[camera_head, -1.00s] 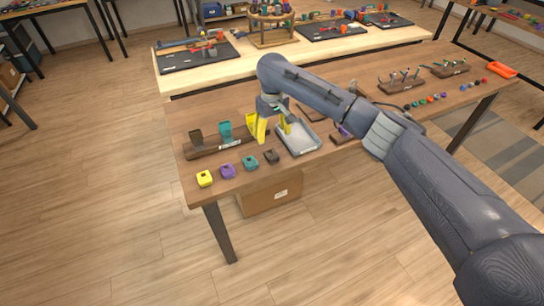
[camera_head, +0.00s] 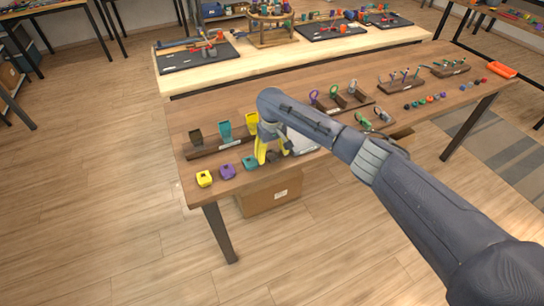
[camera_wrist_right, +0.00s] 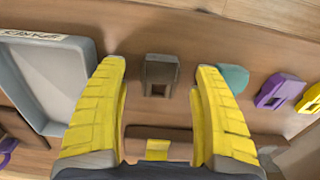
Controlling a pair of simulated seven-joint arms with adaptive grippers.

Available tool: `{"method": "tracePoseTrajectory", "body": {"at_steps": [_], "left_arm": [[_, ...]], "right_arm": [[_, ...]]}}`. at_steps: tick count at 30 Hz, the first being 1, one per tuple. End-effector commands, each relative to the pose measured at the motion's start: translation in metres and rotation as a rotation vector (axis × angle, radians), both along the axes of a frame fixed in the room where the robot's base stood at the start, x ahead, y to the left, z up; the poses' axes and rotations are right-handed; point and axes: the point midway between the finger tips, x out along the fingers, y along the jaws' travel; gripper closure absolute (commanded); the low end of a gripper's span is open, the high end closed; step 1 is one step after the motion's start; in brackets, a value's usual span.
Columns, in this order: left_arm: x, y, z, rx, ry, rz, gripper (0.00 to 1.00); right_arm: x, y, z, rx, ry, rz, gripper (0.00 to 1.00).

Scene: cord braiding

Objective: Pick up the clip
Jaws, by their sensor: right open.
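A dark grey-brown clip (camera_head: 272,156) lies near the front edge of the wooden table, at the right end of a row of clips. In the right wrist view the dark clip (camera_wrist_right: 160,75) sits between the yellow fingers of my right gripper (camera_wrist_right: 160,75), with a gap on both sides. My right gripper (camera_head: 273,154) is open above it. A teal clip (camera_head: 250,162), a purple clip (camera_head: 228,171) and a yellow clip (camera_head: 204,178) lie to its left. My left gripper is not in view.
A grey tray (camera_wrist_right: 45,75) lies beside the fingers in the right wrist view. Behind the clips stands a wooden rack (camera_head: 203,152) with dark, teal and yellow uprights. The teal clip is close to one finger. More racks and small parts lie farther right.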

Motion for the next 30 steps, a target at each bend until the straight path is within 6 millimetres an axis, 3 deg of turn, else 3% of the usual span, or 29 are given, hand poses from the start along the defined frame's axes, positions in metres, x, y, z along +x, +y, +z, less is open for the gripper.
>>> {"method": "tracePoseTrajectory", "body": {"at_steps": [11, 22, 30], "left_arm": [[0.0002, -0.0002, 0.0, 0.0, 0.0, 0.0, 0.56], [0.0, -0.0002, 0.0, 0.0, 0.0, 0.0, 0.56], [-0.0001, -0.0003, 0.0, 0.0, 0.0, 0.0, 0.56]], "right_arm": [[0.0, -0.0002, -0.0067, 0.0, -0.001, 0.001, 0.33], [0.0001, -0.0004, -0.0064, -0.001, 0.0, 0.001, 0.73], [0.0001, -0.0005, -0.0064, -0.001, 0.0, 0.001, 0.73]]}}
